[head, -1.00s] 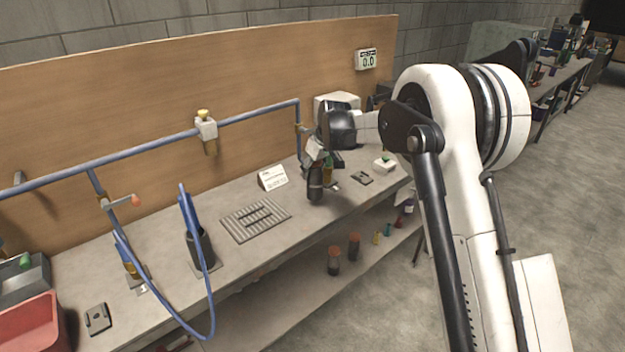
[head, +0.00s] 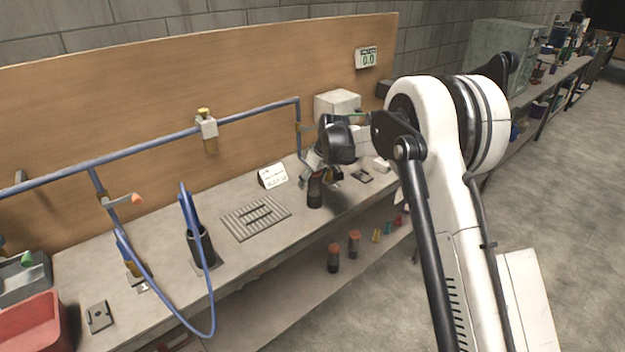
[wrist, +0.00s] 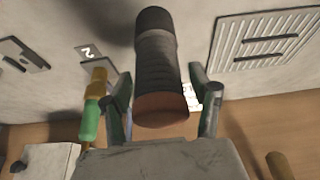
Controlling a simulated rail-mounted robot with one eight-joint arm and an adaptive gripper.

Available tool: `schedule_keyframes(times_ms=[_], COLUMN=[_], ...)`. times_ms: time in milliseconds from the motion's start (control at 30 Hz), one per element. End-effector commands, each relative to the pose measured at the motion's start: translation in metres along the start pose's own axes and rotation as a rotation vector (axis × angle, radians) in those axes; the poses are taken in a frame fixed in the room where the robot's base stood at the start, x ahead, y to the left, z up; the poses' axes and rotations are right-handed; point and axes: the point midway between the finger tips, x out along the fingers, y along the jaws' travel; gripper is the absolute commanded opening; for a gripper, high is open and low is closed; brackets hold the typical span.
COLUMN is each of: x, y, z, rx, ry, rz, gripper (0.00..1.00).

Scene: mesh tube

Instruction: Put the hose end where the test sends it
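The blue hose (head: 211,300) loops down past the bench's front edge and rises to a bend above a black cup (head: 202,247); its end seems to be inside, hidden. A dark canister (head: 315,193) stands on the bench; in the wrist view it has an orange-brown end (wrist: 161,110). My gripper (head: 314,168) is over it, with a finger on each side and apparent gaps, so it looks open. A brass fitting with a green part (wrist: 91,118) stands beside the left finger, near a "2" label (wrist: 88,52).
A blue pipe (head: 260,113) with a valve (head: 207,127) runs along the backboard. A red bin (head: 30,318) is at far left. Capped canisters (head: 334,260) stand on the lower shelf.

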Motion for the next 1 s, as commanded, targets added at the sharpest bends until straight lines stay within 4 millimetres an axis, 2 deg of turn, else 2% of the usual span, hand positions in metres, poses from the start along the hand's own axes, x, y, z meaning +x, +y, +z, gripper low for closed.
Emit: schedule_keyframes(times_ms=[367,467,800,1000], x=[-0.007,-0.019,-0.083,-0.111], y=[0.0,0.0,0.0,0.0], z=[-0.001,-0.001,-0.001,-0.001], rx=[0.0,0.001,0.0,0.0], ry=[0.0,0.0,0.0,0.0], rz=[0.0,0.0,0.0,0.0], gripper=[0.57,0.57,0.57,0.57])
